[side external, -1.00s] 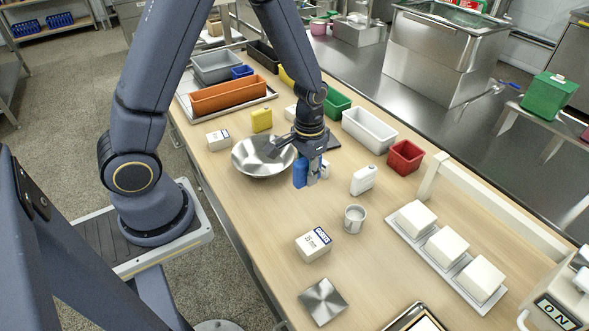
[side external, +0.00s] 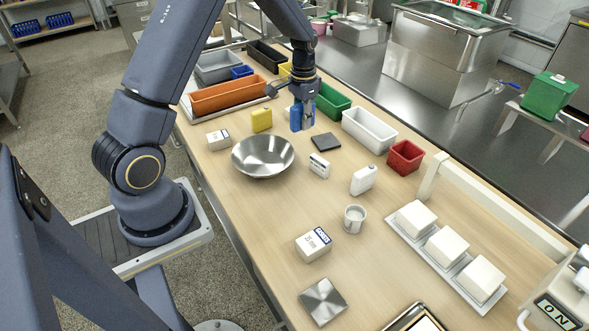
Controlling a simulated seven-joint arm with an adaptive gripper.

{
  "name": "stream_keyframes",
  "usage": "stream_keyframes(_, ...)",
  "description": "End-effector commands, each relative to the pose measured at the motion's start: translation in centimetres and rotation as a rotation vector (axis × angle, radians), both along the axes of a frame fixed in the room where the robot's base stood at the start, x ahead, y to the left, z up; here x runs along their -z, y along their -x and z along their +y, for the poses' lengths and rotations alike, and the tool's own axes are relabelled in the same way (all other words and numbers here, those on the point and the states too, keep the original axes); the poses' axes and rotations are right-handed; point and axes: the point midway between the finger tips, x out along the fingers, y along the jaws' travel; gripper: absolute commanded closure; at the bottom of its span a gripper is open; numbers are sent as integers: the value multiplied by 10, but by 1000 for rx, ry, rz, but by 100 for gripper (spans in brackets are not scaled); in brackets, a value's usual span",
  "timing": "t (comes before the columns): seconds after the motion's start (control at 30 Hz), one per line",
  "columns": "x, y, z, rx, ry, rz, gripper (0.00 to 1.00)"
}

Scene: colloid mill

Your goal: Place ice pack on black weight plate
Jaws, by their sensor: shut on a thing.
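The blue ice pack (side external: 296,117) is upright in my gripper (side external: 303,125), which is shut on it. The gripper points down near the green bin, above the far part of the wooden table. The black weight plate (side external: 326,142) is a flat dark square lying on the table, just below and right of the ice pack in the picture. Its top looks bare. The ice pack appears apart from the plate; its exact height above the table is hard to tell.
A green bin (side external: 331,101), a white bin (side external: 369,130) and a red bin (side external: 405,157) line the far side. A yellow block (side external: 262,120) is at left.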

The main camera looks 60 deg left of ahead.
Motion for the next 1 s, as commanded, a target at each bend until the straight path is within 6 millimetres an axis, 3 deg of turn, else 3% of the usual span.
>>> stream_keyframes(0.13, 22, -39, 12, 1, 0, 1, 100)
stream_keyframes(0.4, 65, -73, 22, 0, -1, 0, 100)
stream_keyframes(0.6, 76, -82, 24, 0, -1, 0, 100)
stream_keyframes(0.8, 104, -82, 24, 0, 0, 1, 100)
stream_keyframes(1.0, 106, -82, 24, 0, -1, -1, 100)
